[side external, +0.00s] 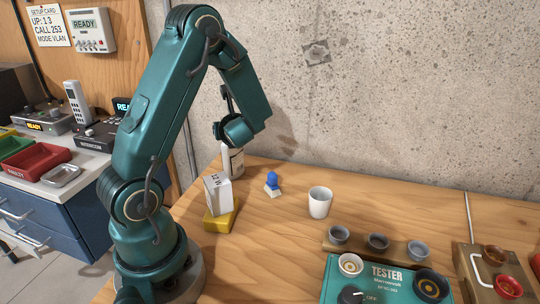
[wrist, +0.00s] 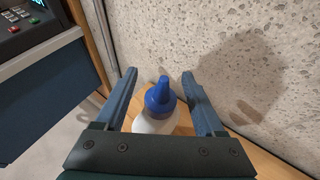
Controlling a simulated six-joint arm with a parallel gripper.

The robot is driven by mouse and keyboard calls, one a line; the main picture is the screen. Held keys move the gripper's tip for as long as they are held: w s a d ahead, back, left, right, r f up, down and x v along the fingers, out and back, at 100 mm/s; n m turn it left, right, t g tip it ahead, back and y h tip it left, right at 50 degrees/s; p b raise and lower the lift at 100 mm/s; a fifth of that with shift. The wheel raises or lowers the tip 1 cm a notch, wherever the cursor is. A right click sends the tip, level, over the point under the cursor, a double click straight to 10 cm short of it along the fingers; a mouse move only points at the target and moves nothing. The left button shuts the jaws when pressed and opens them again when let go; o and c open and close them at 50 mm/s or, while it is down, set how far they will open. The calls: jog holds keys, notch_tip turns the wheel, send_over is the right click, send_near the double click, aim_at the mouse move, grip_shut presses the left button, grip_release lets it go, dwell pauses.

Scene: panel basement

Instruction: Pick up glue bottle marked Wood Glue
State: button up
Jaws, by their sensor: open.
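A white bottle (side external: 231,161) with a dark label stands on the wooden bench at the back, near the concrete wall. Its label text is too small to read. In the wrist view the bottle (wrist: 153,124) shows a blue nozzle cap (wrist: 160,97) and sits between the two fingers. My gripper (wrist: 159,76) is open, with a finger on either side of the bottle and a visible gap at the cap. In the side view my wrist hides the bottle's top, and the fingers cannot be made out.
A white box marked 12 W (side external: 217,194) sits on a yellow block (side external: 220,222) in front of the bottle. A small blue-topped object (side external: 272,184) and a white cup (side external: 320,202) stand to the right. The concrete wall (side external: 400,90) is close behind.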

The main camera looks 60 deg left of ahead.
grip_shut()
dwell(1.4)
